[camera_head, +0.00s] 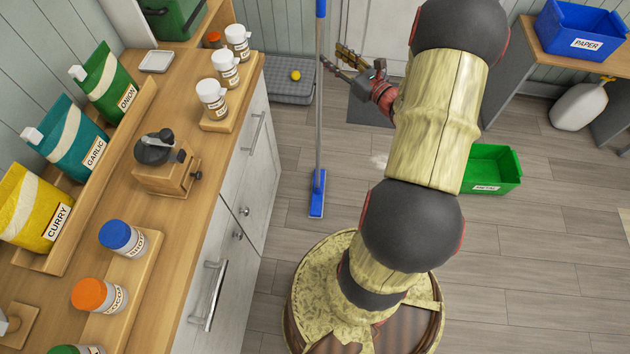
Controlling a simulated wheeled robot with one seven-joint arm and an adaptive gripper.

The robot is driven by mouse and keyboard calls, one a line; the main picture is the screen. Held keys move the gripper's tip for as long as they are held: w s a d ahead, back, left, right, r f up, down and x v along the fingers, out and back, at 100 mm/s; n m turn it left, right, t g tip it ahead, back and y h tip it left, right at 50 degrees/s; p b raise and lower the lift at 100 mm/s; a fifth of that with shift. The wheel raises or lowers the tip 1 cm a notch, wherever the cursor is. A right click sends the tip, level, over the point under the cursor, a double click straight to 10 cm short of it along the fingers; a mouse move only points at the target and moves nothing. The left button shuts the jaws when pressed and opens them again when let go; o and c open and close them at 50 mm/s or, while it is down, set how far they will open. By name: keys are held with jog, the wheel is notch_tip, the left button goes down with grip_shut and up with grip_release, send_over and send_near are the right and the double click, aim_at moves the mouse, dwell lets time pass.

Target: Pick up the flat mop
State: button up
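The flat mop (318,130) stands upright on the floor, with a long thin grey pole, a blue top end and a flat blue head (317,195). My gripper (333,57) is just right of the upper pole and points left toward it. Its two fingers are spread apart with nothing visible between them. A small gap shows between the fingertips and the pole in the picture; I cannot tell how they compare in depth. My arm hides part of the floor and cabinet behind it.
A wooden counter (190,110) with white cabinets, spice pouches and jars runs along the left. A grey tray (293,92) with a yellow ball lies behind the mop. A green crate (490,182) is right of my arm. Open floor surrounds the mop head.

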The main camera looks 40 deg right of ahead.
aim_at(323, 47)
jog(key=w+b, duration=0.1)
jog(key=w, duration=0.2)
jog(key=w+b, duration=0.1)
jog(key=w, duration=0.2)
jog(key=shift+w+r, duration=0.2)
jog(key=shift+w, duration=0.1)
jog(key=shift+c, duration=0.8)
jog(key=c, duration=0.8)
grip_shut()
jog(key=shift+r, duration=0.2)
